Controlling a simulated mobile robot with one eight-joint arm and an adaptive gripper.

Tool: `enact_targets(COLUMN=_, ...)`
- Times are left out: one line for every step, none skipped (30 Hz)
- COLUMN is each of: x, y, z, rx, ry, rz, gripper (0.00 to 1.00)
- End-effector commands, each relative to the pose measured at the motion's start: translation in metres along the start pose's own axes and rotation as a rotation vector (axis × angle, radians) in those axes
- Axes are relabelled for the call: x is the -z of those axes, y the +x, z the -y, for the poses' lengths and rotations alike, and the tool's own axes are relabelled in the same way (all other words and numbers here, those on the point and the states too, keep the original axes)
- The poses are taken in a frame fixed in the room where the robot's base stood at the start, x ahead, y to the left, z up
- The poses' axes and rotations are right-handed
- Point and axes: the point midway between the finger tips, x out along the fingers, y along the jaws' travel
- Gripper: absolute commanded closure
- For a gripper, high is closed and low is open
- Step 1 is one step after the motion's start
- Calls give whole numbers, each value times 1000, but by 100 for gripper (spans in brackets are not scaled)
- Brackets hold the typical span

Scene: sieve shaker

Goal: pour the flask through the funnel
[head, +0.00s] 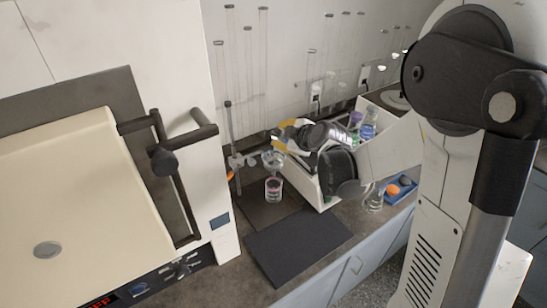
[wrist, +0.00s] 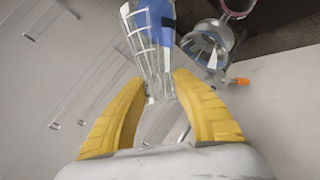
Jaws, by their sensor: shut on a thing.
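My gripper (wrist: 160,105) has its yellow fingers shut on the clear glass flask (wrist: 152,45), which shows a blue patch in the wrist view. In the head view my gripper (head: 280,134) is beside and slightly above the glass funnel (head: 272,158); the flask is hard to make out there. The funnel is held on a thin stand (head: 231,135) above a small beaker (head: 273,189) with a reddish rim. In the wrist view the funnel (wrist: 207,47) is just right of the flask, and the beaker (wrist: 237,7) is at the top edge. I cannot tell whether anything flows.
A white rack (head: 318,192) with bottles stands right behind my gripper. A glass vessel (head: 374,198) and a blue tray (head: 402,188) are further right. A dark mat (head: 295,243) lies clear in front. A large cream-lidded machine (head: 90,200) fills the left.

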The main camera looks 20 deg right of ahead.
Motion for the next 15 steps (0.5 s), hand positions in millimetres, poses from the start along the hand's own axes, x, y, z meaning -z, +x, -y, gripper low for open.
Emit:
enact_targets(x=0, y=1, z=1, rx=-2, ry=-6, rz=2, gripper=100)
enact_targets(x=-1, y=1, z=1, rx=-3, ry=-9, rz=4, gripper=100)
enact_targets(x=-1, y=1, z=2, rx=-5, ry=-14, rz=6, gripper=100)
enact_targets(x=-1, y=1, z=2, rx=-6, ry=-18, rz=7, gripper=100)
enact_targets(x=-1, y=2, z=2, rx=-8, ry=-21, rz=8, gripper=100)
enact_targets(x=-1, y=2, z=2, rx=-10, ry=-25, rz=10, gripper=100)
enact_targets(x=-1, y=2, z=3, rx=-12, ry=-29, rz=11, gripper=100)
enact_targets(x=-2, y=2, z=3, rx=-13, ry=-32, rz=13, gripper=100)
enact_targets(x=-2, y=2, z=4, rx=-15, ry=-37, rz=15, gripper=100)
enact_targets(x=-2, y=3, z=4, rx=-17, ry=-41, rz=17, gripper=100)
enact_targets(x=-3, y=3, z=4, rx=-18, ry=-44, rz=19, gripper=100)
enact_targets(x=-3, y=4, z=5, rx=-20, ry=-48, rz=21, gripper=100)
enact_targets(x=-3, y=4, z=5, rx=-21, ry=-51, rz=22, gripper=100)
enact_targets(x=-4, y=4, z=6, rx=-22, ry=-55, rz=24, gripper=100)
enact_targets(x=-4, y=4, z=6, rx=-24, ry=-60, rz=26, gripper=100)
